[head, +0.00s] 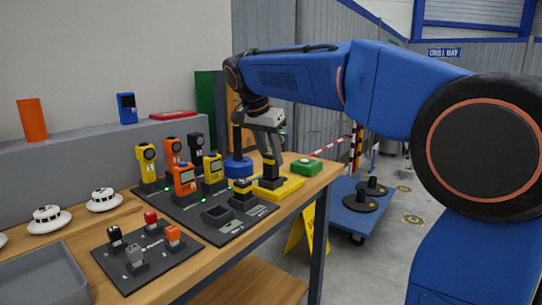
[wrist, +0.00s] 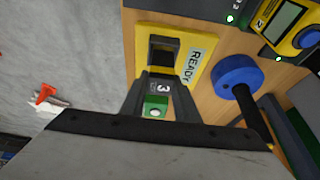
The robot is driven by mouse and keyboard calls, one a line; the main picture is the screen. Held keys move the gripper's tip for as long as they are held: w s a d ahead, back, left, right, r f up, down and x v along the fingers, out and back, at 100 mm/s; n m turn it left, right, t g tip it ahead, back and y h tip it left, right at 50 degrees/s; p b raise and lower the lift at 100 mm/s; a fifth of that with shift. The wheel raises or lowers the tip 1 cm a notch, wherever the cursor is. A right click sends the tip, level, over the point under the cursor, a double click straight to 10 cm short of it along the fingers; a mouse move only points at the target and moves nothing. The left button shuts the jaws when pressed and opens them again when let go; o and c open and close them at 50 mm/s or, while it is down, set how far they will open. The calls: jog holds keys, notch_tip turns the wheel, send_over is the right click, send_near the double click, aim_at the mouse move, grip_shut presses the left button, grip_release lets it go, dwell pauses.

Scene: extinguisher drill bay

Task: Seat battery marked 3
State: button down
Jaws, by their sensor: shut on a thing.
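My gripper (head: 268,150) points down over the yellow base (head: 292,187) near the table's right end. It is shut on a battery; in the wrist view the battery (wrist: 162,88) is dark with a white 3 and a green end, held between the fingers (wrist: 158,100). The yellow base (wrist: 200,38) carries a READY label and a dark socket (wrist: 163,52). The battery is at or just in front of the socket; I cannot tell how deep it sits. The gripper hides part of the battery in the head view.
A blue disc with a black handle (wrist: 235,74) stands close beside the base; it also shows in the head view (head: 238,167). Several handheld devices (head: 184,180) stand on a dark rack to the left. Small blocks (head: 135,256) stand on a dark board. A green box (head: 306,166) is to the right.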

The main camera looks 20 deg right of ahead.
aim_at(271, 164)
jog(key=shift+f, duration=1.5)
dwell(1.3)
jog(key=c, duration=1)
grip_release()
jog(key=shift+r, duration=3.45)
